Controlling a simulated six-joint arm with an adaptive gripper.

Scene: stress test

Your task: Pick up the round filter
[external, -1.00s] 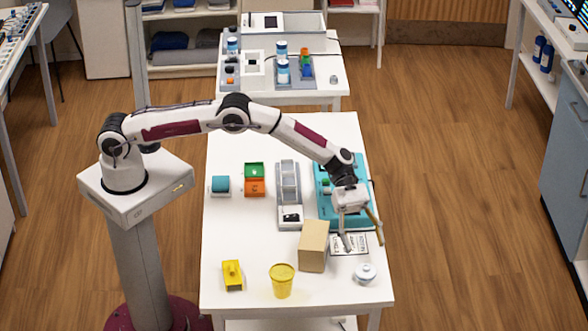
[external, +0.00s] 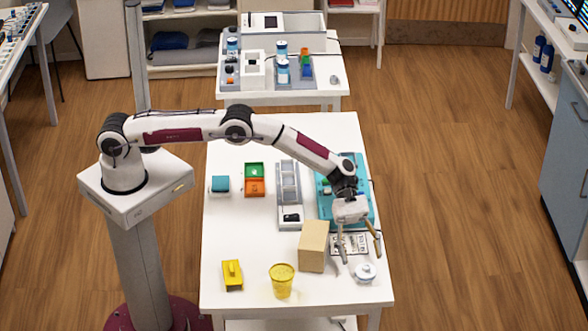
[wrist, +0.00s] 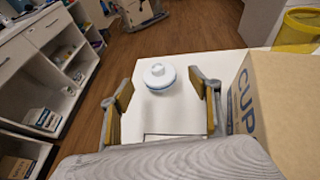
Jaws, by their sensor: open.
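The round filter (external: 365,272) is a small white disc with a pale blue rim and a raised knob. It lies on the white table near its front right corner. In the wrist view the round filter (wrist: 159,76) shows ahead of and between my fingers, apart from both. My gripper (external: 360,256) is open and empty, with its fingers pointing down above the table just behind the filter. In the wrist view my gripper (wrist: 163,92) has its two tan-padded fingers spread wide on either side.
A tan cardboard box (external: 313,246) stands close to the left of my gripper; the box (wrist: 275,110) fills the right of the wrist view. A yellow cup (external: 282,281) and a yellow block (external: 232,274) stand farther left. A teal tray (external: 330,209) lies behind. The table's right edge is near.

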